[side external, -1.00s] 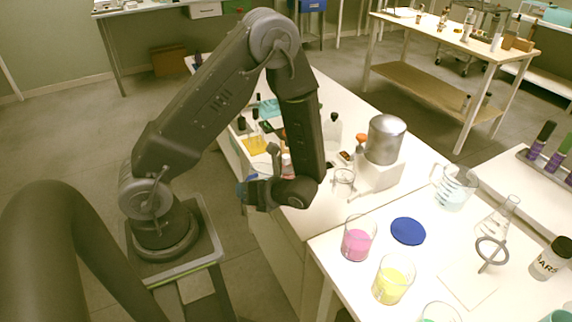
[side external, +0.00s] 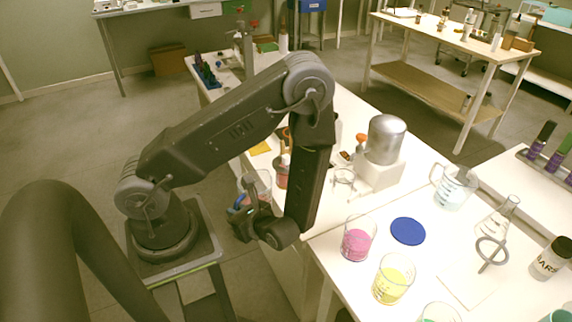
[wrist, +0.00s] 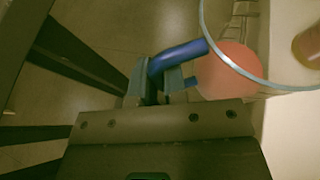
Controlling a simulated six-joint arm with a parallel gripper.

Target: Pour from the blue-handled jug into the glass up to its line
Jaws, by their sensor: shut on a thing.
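The jug (side external: 262,182) is clear, with a blue handle (wrist: 178,58) and salmon-red liquid (wrist: 226,70) showing through its wall in the wrist view. My gripper (wrist: 160,82) is shut on the blue handle. In the side view my gripper (side external: 240,212) is at the near left edge of the white bench, with the jug just beyond it, partly hidden. Whether the jug touches the bench is unclear. A small clear glass (side external: 344,178) stands on the bench to the right of my forearm. I cannot make out a fill line on it.
Beakers with pink (side external: 357,244) and yellow (side external: 391,284) liquid stand at the front right, near a blue disc (side external: 408,231). A metal canister (side external: 384,138) sits on a white block behind the small glass. A large beaker (side external: 454,187) and flask (side external: 497,217) stand further right.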

